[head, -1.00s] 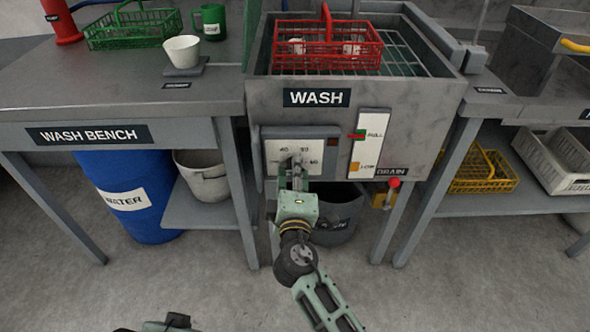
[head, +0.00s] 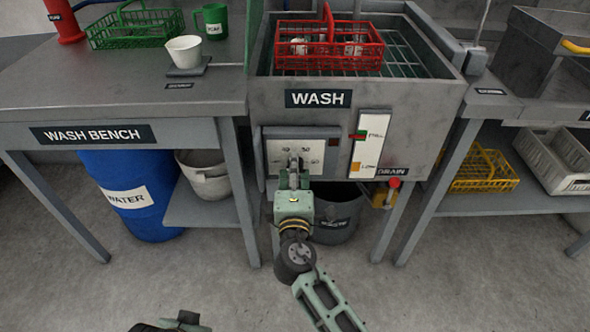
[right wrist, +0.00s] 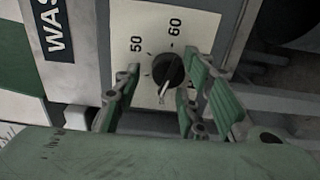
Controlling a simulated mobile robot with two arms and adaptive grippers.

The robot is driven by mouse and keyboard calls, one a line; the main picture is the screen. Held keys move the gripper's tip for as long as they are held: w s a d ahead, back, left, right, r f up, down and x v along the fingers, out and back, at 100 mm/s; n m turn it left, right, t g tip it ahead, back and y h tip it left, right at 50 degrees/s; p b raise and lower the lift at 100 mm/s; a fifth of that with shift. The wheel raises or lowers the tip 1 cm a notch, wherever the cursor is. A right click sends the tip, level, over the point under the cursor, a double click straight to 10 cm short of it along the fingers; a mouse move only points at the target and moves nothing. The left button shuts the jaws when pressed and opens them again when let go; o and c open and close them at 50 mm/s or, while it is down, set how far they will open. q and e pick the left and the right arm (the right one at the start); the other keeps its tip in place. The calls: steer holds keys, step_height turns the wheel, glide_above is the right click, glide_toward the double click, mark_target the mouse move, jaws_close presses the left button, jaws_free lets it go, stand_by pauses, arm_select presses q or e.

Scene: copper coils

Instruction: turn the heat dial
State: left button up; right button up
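The heat dial (right wrist: 168,70) is a round black knob with a pale pointer on a white plate (right wrist: 205,28) marked 50 and 60. In the right wrist view the pointer aims down the picture, away from both numbers. The dial plate also shows in the head view (head: 276,152), on the wash tank's front; the knob there is hidden behind my fingers. My right gripper (right wrist: 164,80) is open, its green-padded fingers on either side of the dial with gaps visible; I cannot tell contact. Part of my left arm shows at the head view's bottom edge; its fingers cannot be made out.
The wash tank (head: 400,100) holds a red basket (head: 328,50). A level gauge (head: 371,143) and a red-topped drain valve (head: 393,183) sit right of the dial. A grey bucket (head: 338,212) stands below. Bench legs flank the tank.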

steer(key=s, duration=1.2)
